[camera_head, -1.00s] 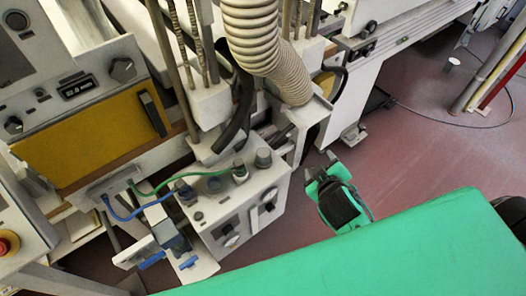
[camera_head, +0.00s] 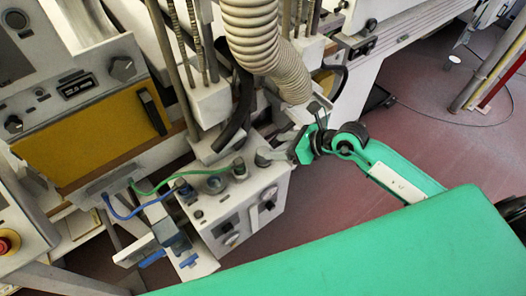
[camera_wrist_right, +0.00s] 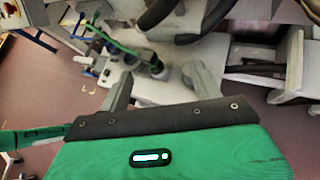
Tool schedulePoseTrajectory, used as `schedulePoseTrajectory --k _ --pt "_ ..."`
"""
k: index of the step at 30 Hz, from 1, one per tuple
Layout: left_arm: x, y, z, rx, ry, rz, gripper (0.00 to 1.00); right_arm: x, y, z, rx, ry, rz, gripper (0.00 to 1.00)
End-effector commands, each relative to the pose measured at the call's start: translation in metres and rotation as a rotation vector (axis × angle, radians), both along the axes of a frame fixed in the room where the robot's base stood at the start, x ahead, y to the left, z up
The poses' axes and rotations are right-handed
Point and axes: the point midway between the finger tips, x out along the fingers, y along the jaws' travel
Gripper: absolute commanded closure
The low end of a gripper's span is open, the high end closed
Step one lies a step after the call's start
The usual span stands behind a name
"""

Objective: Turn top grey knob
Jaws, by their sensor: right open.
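A light grey control box (camera_head: 215,215) stands below the hose, with dark grey knobs on its front. The upper front knob (camera_head: 269,196) sits near the box's right edge, and a lower knob (camera_head: 231,239) is to its left. Short dark cylinders stand on its top; one (camera_head: 239,168) shows beside my right gripper (camera_head: 290,131). My right gripper is open at the box's upper right corner. In the right wrist view its fingers (camera_wrist_right: 160,72) are spread, with a dark cylinder between them in the picture. Contact cannot be told. My left gripper is out of view.
A ribbed hose (camera_head: 262,45) comes down just behind my right gripper. Green (camera_head: 165,180) and blue (camera_head: 122,214) cables run left from the box. A yellow panel (camera_head: 88,133) is on the machine at left. Red floor (camera_head: 430,125) is open at right.

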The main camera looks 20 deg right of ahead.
Motion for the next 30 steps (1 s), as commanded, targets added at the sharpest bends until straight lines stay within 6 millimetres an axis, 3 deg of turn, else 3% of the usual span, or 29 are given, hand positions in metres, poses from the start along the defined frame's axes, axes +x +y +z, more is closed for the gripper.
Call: schedulePoseTrajectory --k 4,9,14,30 --pt "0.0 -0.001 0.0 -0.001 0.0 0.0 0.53 0.006 -0.033 -0.022 -0.219 0.017 0.016 0.36" --pt "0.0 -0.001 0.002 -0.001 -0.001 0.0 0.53 0.01 -0.043 -0.031 -0.289 0.027 0.016 0.36" --pt "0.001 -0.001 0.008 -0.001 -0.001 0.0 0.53 0.019 -0.034 -0.042 -0.287 0.03 0.016 0.36" --pt "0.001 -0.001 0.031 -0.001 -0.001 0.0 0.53 0.067 0.015 -0.11 -0.284 0.028 0.016 0.36"
